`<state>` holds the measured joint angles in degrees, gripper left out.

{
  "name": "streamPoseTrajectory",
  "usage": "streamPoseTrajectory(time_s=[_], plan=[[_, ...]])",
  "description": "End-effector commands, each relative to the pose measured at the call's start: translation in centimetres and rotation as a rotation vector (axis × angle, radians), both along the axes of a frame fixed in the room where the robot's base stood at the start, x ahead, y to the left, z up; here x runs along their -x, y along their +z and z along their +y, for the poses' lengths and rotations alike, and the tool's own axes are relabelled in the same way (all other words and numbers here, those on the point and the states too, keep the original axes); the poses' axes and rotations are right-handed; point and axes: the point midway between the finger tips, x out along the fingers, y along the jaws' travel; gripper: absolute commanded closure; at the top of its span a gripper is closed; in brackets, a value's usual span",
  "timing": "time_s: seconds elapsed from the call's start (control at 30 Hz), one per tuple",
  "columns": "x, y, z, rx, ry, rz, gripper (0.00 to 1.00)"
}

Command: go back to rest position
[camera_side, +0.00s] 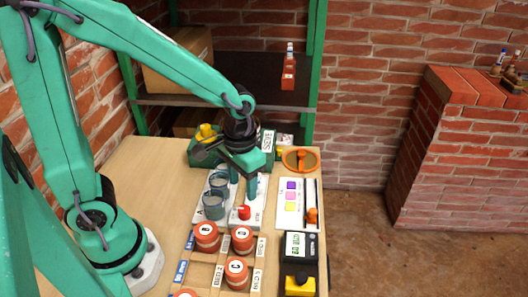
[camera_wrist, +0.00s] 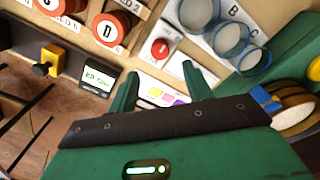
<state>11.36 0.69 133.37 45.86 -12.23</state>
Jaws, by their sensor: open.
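My gripper (camera_side: 243,183) hangs over the back part of the wooden table (camera_side: 150,165), fingers pointing down. It is open, and nothing shows between its fingers. In the side view it is above the white panel that carries the red knob (camera_side: 243,212), just right of the clear blue-rimmed jars (camera_side: 213,210). In the wrist view the two green fingers of my gripper (camera_wrist: 158,76) stand apart. The red knob (camera_wrist: 160,48) and a white card with coloured squares (camera_wrist: 160,95) lie beyond them. I cannot tell the exact height of the fingertips.
Red lettered canisters (camera_side: 242,240) sit in a wooden rack at the front. A green-framed shelf (camera_side: 240,85) stands behind.

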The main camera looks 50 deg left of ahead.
Motion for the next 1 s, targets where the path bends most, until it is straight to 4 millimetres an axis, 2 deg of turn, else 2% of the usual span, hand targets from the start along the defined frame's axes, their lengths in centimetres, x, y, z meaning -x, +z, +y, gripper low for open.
streamPoseTrajectory(time_s=[0.27, 0.57, 1.0], plan=[[0.2, 1.7, 0.6, 0.008, 0.001, -0.047, 0.5], [1.5, 6.0, 2.3, 0.022, -0.003, -0.177, 0.5], [4.8, 11.6, 4.9, 0.014, -0.009, -0.388, 0.5]])
